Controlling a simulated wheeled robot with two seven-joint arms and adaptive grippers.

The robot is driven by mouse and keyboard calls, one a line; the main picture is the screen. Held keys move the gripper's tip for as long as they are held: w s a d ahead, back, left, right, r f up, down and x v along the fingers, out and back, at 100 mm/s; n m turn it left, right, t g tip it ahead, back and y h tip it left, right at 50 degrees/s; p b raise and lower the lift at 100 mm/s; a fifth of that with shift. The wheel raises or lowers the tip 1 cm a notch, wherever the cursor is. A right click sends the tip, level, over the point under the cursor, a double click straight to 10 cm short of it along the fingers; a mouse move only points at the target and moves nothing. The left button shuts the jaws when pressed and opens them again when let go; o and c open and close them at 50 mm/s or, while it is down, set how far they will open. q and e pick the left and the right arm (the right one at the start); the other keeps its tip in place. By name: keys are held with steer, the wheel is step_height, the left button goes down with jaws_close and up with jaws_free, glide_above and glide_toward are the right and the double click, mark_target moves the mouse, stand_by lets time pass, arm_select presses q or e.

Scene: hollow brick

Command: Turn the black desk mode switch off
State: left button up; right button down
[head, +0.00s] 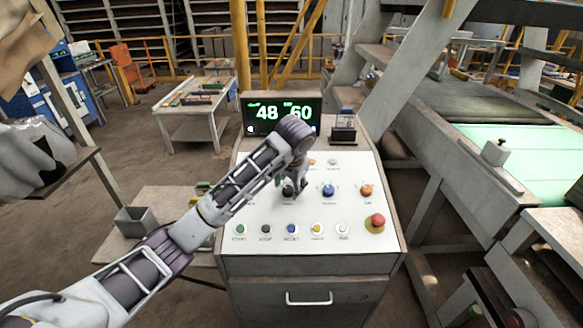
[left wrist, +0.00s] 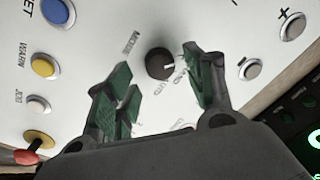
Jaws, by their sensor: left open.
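The black mode switch (left wrist: 160,64) is a round black knob with a white pointer line. It shows in the left wrist view between the two fingers of my left gripper (left wrist: 160,88), and its pointer line points to the right. Printed labels surround it, partly covered by the fingers. The green-padded fingers are apart, one on each side of the knob, with a visible gap to it. In the head view my left gripper (head: 297,188) is low over the middle of the white control panel (head: 255,212) and partly hides the switch. My right gripper is out of view.
A blue knob (head: 328,190) and an orange knob (head: 366,190) sit to the right of the gripper. A red emergency button (head: 375,222) stands at the panel's right edge. Several coloured buttons line the front. A display (head: 282,114) stands behind the panel.

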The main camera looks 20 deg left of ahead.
arm_select(q)
steer(key=v, duration=1)
stand_by(0.7)
steer(key=shift+s, duration=0.1)
stand_by(0.4)
